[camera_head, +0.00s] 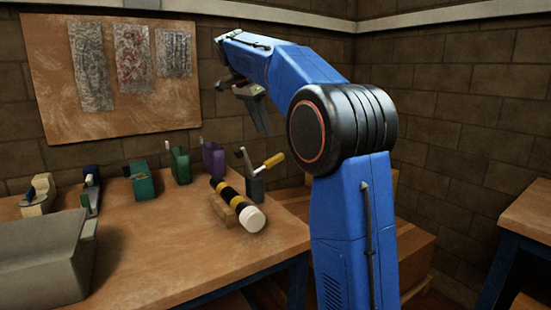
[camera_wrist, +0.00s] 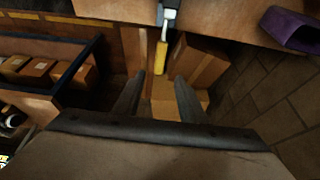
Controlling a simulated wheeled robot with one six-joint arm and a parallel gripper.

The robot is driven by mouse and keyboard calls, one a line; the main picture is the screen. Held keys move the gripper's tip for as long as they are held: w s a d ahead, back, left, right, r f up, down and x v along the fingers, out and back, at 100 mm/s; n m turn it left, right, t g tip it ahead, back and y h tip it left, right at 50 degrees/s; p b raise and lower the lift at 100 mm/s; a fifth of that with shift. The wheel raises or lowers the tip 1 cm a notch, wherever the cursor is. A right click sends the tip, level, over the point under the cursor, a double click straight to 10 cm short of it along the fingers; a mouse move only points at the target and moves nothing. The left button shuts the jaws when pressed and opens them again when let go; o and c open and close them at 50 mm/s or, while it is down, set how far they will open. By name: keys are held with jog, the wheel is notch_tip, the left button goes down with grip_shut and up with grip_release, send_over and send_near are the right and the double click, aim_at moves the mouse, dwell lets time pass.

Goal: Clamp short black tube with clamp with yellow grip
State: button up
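The clamp with the yellow grip (camera_head: 275,160) stands at the table's right edge in the head view. Its body (camera_head: 255,188) is grey and its yellow handle sticks out up and to the right. In the wrist view the yellow grip (camera_wrist: 161,57) lies in line with the gap between my fingers, beyond their tips.
Other clamps stand along the table's back: beige (camera_head: 39,195), dark blue (camera_head: 91,190), teal (camera_head: 141,180), green (camera_head: 179,165) and purple (camera_head: 213,159). A grey bin (camera_head: 40,262) takes up the front left. Cardboard boxes (camera_wrist: 198,62) stand below the table edge.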

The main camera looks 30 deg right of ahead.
aim_at(275, 157)
jog(key=x, duration=1.3)
jog(key=shift+a, duration=0.1)
jog(key=shift+r, duration=0.1)
grip_shut()
